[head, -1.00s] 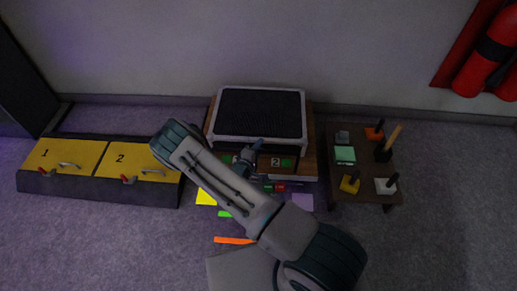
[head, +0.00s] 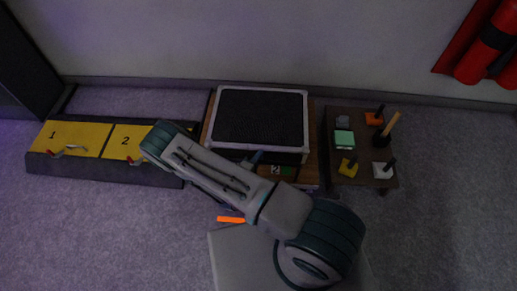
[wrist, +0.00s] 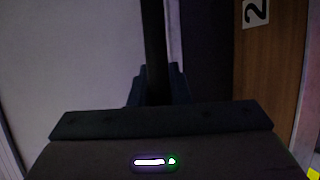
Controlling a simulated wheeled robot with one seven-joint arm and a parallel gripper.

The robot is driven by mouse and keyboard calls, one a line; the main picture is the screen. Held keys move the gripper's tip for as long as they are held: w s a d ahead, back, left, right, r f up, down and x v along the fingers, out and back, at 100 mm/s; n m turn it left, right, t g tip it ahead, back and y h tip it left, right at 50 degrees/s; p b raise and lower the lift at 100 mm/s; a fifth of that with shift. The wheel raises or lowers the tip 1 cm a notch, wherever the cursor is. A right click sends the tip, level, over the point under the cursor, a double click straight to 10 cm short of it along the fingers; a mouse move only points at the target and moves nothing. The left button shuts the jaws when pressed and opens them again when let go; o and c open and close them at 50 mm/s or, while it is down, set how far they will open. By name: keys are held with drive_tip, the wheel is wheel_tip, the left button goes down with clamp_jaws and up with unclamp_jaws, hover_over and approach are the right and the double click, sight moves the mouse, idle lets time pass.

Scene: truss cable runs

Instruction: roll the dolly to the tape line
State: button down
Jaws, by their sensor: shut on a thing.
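The dolly looks like a low wooden unit (head: 312,150) carrying a white-framed, black-topped box (head: 260,116); a label 2 shows on its front. My gripper (head: 253,160) is at its front, partly hidden by my arm. In the wrist view my gripper (wrist: 153,98) is shut on a dark upright bar (wrist: 153,40), apparently the dolly's handle. A wooden panel marked 2 (wrist: 270,60) stands to its right. An orange strip (head: 231,219), apparently the tape line, lies on the floor in front of the dolly, with a short gap between them.
A small dark table (head: 360,150) with coloured blocks and pegs stands close to the right. A low dark bench with yellow panels (head: 78,137) numbered 1 and 2 is at the left. A wall runs behind. Red cylinders (head: 490,50) hang at the upper right. Carpet lies open in front.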

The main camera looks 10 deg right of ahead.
drive_tip(key=c, duration=1.4)
unclamp_jaws()
drive_tip(key=shift+o, duration=0.2)
drive_tip(key=p+v, duration=0.2)
drive_tip(key=v, duration=1.1)
drive_tip(key=shift+s+a+p, duration=0.2)
drive_tip(key=shift+s+p, duration=0.05)
drive_tip(key=shift+p, duration=0.15)
drive_tip(key=shift+r, duration=0.15)
